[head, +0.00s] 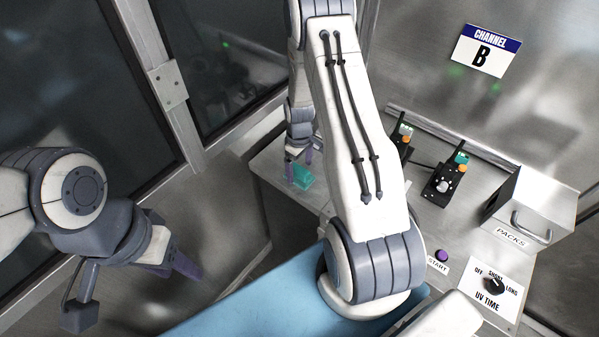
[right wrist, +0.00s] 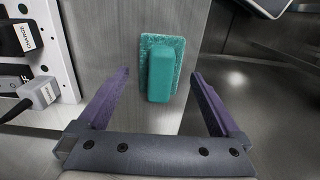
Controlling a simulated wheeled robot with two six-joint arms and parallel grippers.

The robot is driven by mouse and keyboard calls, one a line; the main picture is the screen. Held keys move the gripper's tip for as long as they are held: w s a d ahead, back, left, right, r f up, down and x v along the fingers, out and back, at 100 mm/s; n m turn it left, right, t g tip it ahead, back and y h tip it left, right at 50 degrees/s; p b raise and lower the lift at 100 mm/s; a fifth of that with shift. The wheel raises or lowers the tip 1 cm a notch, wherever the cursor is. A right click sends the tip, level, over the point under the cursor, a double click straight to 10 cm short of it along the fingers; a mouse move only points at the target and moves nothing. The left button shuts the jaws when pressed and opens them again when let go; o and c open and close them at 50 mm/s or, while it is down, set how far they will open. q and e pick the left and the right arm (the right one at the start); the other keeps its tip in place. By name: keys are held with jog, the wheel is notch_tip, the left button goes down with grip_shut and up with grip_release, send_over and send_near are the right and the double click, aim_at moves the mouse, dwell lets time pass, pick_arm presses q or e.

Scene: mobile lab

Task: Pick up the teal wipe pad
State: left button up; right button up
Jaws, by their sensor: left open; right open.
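The teal wipe pad (right wrist: 178,45), a flat textured sheet with a raised block, lies on a metal surface in the right wrist view. In the head view the teal wipe pad (head: 303,178) is on the far left end of the metal bench, partly hidden by a finger. My right gripper (right wrist: 160,73) is open, with its purple fingers apart on either side of the block's lower end. In the head view my right gripper (head: 298,168) is at the pad; contact cannot be told. My left gripper (head: 178,262) is open and empty at lower left, away from the bench.
On the metal bench (head: 418,215) stand two black devices with orange and green parts (head: 445,175), a PACKS box (head: 530,215), a purple START button (head: 441,255) and a UV TIME dial (head: 492,285). A blue surface (head: 255,300) lies in front.

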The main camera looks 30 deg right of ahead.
jog(key=shift+f, duration=1.1)
jog(key=c, duration=1.4)
jog(key=shift+c, duration=0.2)
jog(key=shift+r, duration=0.2)
jog(key=shift+r, duration=0.55)
notch_tip(320, 180, up, 3)
jog(key=shift+f+b, duration=0.1)
jog(key=shift+b, duration=0.7)
jog(key=s+d+r+b, duration=0.2)
jog(key=s+d+r, duration=0.4)
jog(key=s, duration=0.3)
jog(key=shift+s+d+r, duration=0.2)
jog(key=shift+s+r, duration=0.2)
